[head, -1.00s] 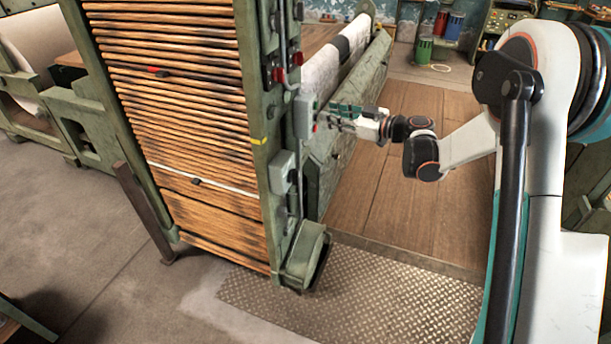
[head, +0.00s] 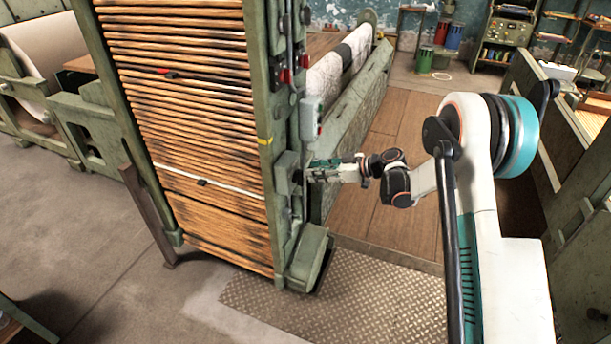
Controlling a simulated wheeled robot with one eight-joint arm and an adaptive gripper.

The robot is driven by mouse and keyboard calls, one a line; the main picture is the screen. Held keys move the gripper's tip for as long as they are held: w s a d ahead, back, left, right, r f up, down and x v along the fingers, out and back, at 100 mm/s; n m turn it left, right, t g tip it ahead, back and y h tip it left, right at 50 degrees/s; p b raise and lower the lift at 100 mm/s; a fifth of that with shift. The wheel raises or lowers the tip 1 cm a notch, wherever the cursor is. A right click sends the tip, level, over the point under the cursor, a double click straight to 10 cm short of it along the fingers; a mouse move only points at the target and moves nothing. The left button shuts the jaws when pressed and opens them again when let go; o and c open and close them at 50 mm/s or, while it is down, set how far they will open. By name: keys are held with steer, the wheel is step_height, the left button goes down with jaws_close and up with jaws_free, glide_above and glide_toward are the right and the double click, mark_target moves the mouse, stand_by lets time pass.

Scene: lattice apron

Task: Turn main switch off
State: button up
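A plain grey box (head: 286,172) is mounted low on the green end post of the machine and may be the main switch. Its handle or lever does not show clearly, and its right side is partly hidden by my gripper. A second grey box (head: 310,120) with red and green buttons sits above it. My gripper (head: 306,172) is level with the lower box, at its right side, fingers pointing left at it. Whether it touches the box, and whether the fingers are open, is too small to tell.
Red fittings (head: 285,76) and a conduit run up the green post (head: 262,130). A green side beam (head: 350,125) with a pale roll (head: 335,75) lies behind my gripper. A green foot housing (head: 308,258) stands below. The tread plate (head: 350,300) is clear.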

mark_target(299, 178)
steer(key=shift+b+x, duration=0.5)
steer(key=shift+x, duration=1.95)
steer(key=shift+r, duration=0.1)
jaws_close()
